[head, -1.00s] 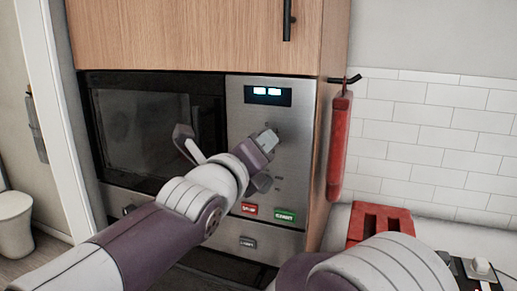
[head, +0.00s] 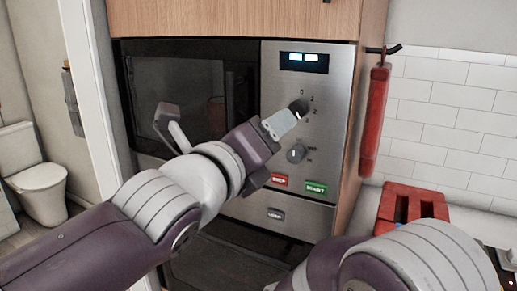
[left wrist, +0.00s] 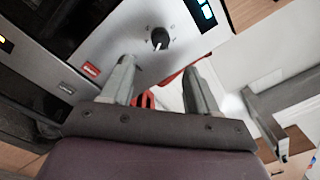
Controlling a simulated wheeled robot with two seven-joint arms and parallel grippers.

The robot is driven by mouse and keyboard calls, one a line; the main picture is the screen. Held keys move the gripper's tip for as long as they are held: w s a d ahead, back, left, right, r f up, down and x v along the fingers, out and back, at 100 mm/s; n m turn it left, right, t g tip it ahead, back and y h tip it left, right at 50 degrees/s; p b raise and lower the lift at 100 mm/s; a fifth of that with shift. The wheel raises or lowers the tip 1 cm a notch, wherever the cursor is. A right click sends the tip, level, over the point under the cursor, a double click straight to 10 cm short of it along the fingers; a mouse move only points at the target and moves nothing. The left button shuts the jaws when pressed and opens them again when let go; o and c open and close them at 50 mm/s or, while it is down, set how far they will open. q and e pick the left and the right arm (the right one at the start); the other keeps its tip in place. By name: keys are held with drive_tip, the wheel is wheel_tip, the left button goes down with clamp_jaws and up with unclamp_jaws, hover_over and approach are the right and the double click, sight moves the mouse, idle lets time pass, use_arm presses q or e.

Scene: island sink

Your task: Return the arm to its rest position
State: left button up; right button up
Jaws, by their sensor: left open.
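My left gripper (head: 280,124) is in front of the built-in oven's steel control panel (head: 335,115) in the head view. Its fingertip overlaps the upper dial (head: 298,109) in the picture; I cannot tell from this view how far apart they are. In the left wrist view my left gripper (left wrist: 160,82) has its two fingers apart with nothing between them, and a black dial (left wrist: 160,38) shows clear beyond them. The lower dial (head: 296,154) is uncovered. My right arm shows only as an upper section at bottom right; its gripper is out of view.
The dark oven door (head: 205,115) is left of the panel, with a red button (head: 280,180) and green START button (head: 316,188) below the dials. A red slotted block (head: 425,204) stands on the right counter.

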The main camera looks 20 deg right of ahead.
use_arm(q)
drive_tip(key=v, duration=0.2)
drive_tip(key=shift+s+a, duration=0.25)
drive_tip(key=shift+a, duration=0.05)
drive_tip(key=w+a+f+n+g+y+p, duration=0.15)
drive_tip(key=a+f+n+y, duration=0.3)
drive_tip(key=f+n, duration=0.7)
drive_tip(key=w+a+f+n+g+y, duration=0.2)
drive_tip(key=a+f+n+y, duration=0.3)
drive_tip(key=f+n, duration=0.6)
drive_tip(key=s+a+f+n+g+y+p, duration=0.2)
drive_tip(key=a+f+n, duration=0.5)
drive_tip(key=a, duration=0.5)
drive_tip(key=s+a+f+n+g+y+p, duration=0.2)
drive_tip(key=s+a+f+n+g, duration=0.2)
drive_tip(key=a, duration=0.9)
drive_tip(key=s+f+n, duration=0.3)
drive_tip(key=f+n, duration=0.1)
drive_tip(key=shift+a+f+g+y+p, duration=0.15)
drive_tip(key=shift+f+g+y+p, duration=0.1)
drive_tip(key=shift+g+y+p, duration=0.1)
